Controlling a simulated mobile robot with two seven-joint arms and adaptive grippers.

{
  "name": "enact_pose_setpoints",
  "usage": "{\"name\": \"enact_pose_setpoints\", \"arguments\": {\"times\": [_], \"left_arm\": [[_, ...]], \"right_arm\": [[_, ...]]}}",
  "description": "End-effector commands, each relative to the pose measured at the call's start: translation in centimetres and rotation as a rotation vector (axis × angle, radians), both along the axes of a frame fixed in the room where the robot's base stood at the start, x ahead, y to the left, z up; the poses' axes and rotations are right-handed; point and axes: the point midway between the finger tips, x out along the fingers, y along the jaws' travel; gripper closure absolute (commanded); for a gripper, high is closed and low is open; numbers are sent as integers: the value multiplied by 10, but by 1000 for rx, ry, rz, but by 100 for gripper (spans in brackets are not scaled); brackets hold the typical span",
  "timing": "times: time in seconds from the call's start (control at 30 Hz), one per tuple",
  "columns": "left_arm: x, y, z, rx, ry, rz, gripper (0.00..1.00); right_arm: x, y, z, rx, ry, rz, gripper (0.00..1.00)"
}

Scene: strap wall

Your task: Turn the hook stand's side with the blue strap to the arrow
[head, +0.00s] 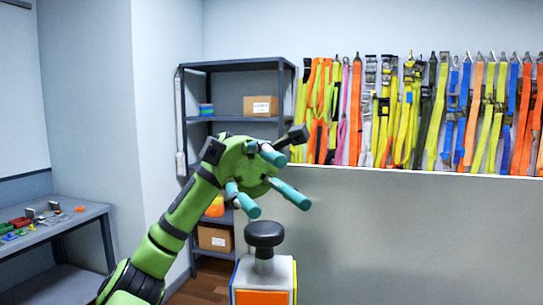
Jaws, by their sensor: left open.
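The hook stand (278,272) is at the bottom centre, cut off by the lower edge of the picture. It has a pale block body with a round black knob (264,234) on a short neck. An orange panel (262,297) shows on its front face, and a thin blue edge shows at its left side. I cannot make out the blue strap for sure, and no arrow is in view. My left gripper (277,206), green with teal fingers, is open and empty just above the knob, apart from it. My right gripper is not in view.
A pale panel (420,240) stands to the right, with many coloured straps (400,110) hanging behind it. A dark shelf unit (240,66) with cardboard boxes stands behind my arm. A grey bench (60,233) with small parts is at the left.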

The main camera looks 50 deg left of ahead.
Motion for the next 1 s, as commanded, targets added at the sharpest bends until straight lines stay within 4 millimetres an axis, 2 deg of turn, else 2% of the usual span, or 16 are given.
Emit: {"name": "enact_pose_setpoints", "arguments": {"times": [0.1,0.3,0.67,0.7,0.77,0.8,1.0], "left_arm": [[0,0,14,-3,-4,-1,52],[0,1,28,-2,-2,0,52],[0,1,31,0,1,1,52],[0,1,31,0,1,1,60],[0,1,31,0,1,1,84],[0,1,31,0,1,0,100],[3,1,32,-10,7,2,100]], "right_arm": [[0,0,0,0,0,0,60],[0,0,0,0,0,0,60],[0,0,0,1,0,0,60],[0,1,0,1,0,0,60],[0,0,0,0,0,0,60],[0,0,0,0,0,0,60],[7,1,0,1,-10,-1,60]]}}
